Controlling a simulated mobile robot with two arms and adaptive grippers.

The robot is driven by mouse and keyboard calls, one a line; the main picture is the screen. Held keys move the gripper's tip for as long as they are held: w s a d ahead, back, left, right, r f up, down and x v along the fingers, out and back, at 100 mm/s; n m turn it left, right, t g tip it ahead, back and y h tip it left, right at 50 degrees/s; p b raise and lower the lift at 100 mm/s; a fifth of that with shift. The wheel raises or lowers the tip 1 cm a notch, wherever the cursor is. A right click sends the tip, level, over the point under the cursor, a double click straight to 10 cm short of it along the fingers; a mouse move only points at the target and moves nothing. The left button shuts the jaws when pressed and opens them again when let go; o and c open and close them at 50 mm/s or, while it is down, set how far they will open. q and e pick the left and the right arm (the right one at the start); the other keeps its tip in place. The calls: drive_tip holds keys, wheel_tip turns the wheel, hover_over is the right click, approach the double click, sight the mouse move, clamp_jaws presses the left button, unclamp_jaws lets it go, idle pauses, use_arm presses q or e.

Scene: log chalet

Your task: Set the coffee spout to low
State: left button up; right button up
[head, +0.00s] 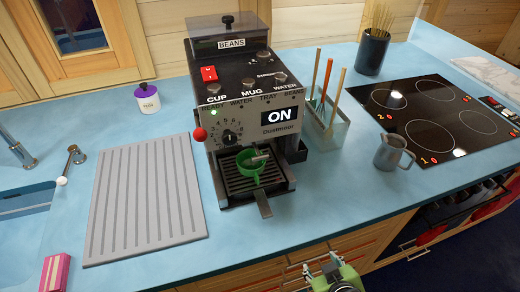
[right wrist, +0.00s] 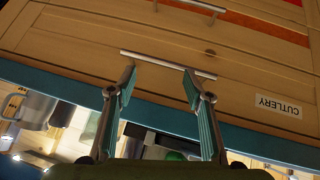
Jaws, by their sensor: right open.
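The coffee machine (head: 237,92) stands on the blue counter, with its display reading ON and a green light lit. Its small grey spout (head: 260,158) shows at the cup's rim. I cannot tell its height setting. A green cup (head: 249,173) stands on the drip tray under it. My right gripper (head: 321,264) is open and empty, low in front of the counter's front edge, to the right of and nearer than the machine. In the right wrist view, its two fingers (right wrist: 160,82) are spread before a wooden drawer front. My left gripper is not in view.
A grey ribbed board (head: 146,198) lies left of the machine. A holder with stirrers (head: 326,128) stands close on its right. A metal jug (head: 393,152) and a black hob (head: 428,115) are further right. Drawer handles (right wrist: 168,64) stick out near my right fingers.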

wheel_tip(320, 180, up, 4)
drive_tip(key=r, duration=0.1)
drive_tip(key=n+t+y, duration=0.5)
drive_tip(key=n+t, duration=0.1)
drive_tip(key=t, duration=0.3)
approach(259, 155)
drive_tip(key=x, duration=0.3)
drive_tip(key=p+x, duration=0.1)
drive_tip(key=x, duration=0.6)
drive_tip(key=shift+w+f+p, duration=0.1)
drive_tip(key=shift+f+p, duration=0.15)
drive_tip(key=shift+p, duration=0.1)
